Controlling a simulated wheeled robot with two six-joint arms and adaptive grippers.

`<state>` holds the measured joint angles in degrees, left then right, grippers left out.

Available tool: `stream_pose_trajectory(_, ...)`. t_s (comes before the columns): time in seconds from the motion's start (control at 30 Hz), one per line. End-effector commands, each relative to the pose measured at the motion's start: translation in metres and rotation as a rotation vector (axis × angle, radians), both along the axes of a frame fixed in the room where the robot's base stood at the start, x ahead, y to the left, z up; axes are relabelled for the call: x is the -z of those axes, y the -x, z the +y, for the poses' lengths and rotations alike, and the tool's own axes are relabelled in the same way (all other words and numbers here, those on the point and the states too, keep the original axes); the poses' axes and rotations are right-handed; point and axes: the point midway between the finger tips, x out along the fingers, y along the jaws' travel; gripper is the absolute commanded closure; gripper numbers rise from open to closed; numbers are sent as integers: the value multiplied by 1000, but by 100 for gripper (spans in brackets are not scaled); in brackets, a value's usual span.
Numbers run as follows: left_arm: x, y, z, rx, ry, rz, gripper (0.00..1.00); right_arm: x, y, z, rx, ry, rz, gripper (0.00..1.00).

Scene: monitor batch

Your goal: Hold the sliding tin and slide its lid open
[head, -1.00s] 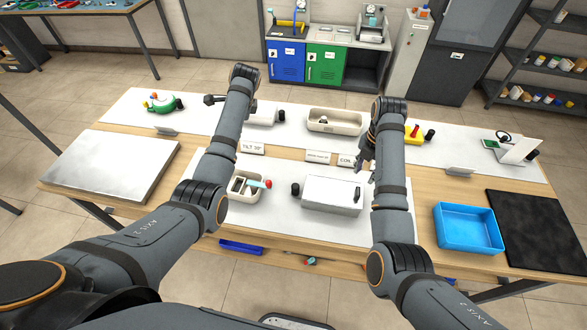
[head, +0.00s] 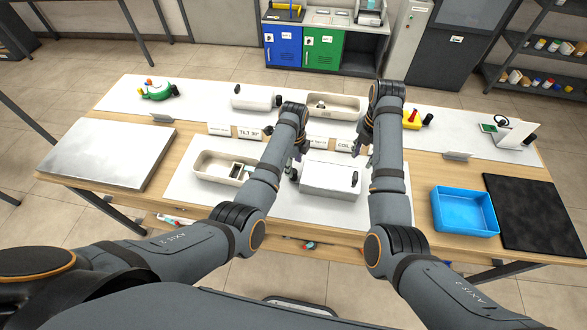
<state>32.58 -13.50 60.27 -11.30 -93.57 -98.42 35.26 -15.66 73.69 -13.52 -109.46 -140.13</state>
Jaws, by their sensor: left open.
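The white box (head: 330,180), which looks like the sliding tin, lies on the white mat at the middle front of the table. A dark knob shows at its left end and a dark upright piece near its right end; the lid seam is too small to make out. My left gripper (head: 297,158) is open by the box's left end, partly hidden by its own arm. I cannot tell whether it touches the knob. My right gripper (head: 361,143) is just behind the box's right end, seemingly above it, mostly hidden by its wrist; its fingers are too small to read.
A cream tray (head: 207,166) with small items stands left of the box, another cream tray (head: 345,104) and a white cylinder (head: 252,97) behind. Small signs (head: 240,132) stand behind the mat. A blue bin (head: 464,212) and black mat (head: 535,210) lie right, a metal plate (head: 105,152) left.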

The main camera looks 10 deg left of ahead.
Motion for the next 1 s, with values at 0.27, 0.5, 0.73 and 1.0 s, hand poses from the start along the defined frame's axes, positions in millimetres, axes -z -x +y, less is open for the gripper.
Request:
stream_pose_trajectory(0.27,46,0,1,0,-2,1,46,0,0,0,0,0,0,62)
stream_pose_trajectory(0.5,55,0,1,-1,-1,-1,46,0,0,0,0,0,0,62)
stream_pose_trajectory(0.73,55,0,1,-1,-1,-1,57,0,0,0,0,0,0,62)
stream_pose_trajectory(1.0,55,0,1,-1,-1,-1,94,0,0,0,0,0,0,62)
